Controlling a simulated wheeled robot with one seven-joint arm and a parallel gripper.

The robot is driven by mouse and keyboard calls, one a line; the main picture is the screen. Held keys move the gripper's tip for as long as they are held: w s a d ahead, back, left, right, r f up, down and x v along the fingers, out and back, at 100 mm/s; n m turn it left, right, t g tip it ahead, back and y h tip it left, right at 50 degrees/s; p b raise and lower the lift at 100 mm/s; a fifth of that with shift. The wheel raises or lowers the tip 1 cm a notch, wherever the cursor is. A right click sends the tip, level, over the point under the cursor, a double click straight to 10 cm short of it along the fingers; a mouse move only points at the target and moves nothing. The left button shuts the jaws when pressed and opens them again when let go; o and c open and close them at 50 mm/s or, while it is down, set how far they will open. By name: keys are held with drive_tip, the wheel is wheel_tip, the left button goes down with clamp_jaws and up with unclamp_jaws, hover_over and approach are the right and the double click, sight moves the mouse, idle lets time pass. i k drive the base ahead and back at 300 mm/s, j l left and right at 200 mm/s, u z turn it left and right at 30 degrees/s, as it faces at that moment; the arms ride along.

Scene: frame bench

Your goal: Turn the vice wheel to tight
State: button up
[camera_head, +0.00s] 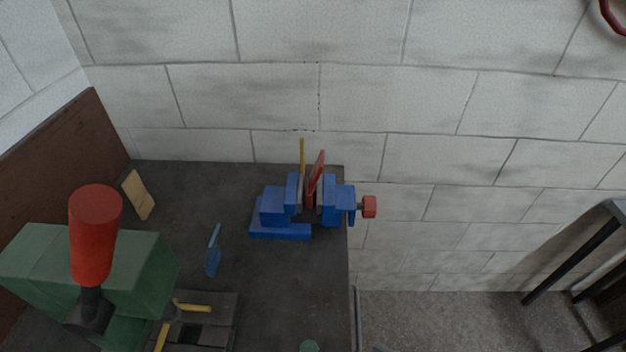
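The blue vice (280,231) stands near the back right corner of the dark bench. Its wheel, a small red knob (369,207) on a short shaft, sticks out on the right side past the bench edge. A flat red piece (317,178) stands tilted between the vice jaws. A thin yellow strip (302,156) rises upright beside it. I cannot tell whether the jaws touch the red piece. My gripper is not in view.
A green machine (140,262) with a thick red handle (94,235) fills the front left of the bench (290,290). A blue plate (213,251) and a tan block (138,195) stand left of the vice. A dark-framed stand (573,258) is at far right.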

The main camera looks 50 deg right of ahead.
sight(368, 206)
drive_tip(key=k+l+z, duration=0.1)
drive_tip(key=l, duration=0.25)
drive_tip(key=k+l, duration=0.15)
drive_tip(key=l, duration=0.2)
drive_tip(key=k+l+z, duration=0.15)
drive_tip(key=l, duration=0.25)
drive_tip(key=k+l+z, duration=0.1)
drive_tip(key=l+z, duration=0.25)
drive_tip(key=k+l+z, duration=0.1)
drive_tip(key=l+z, duration=0.25)
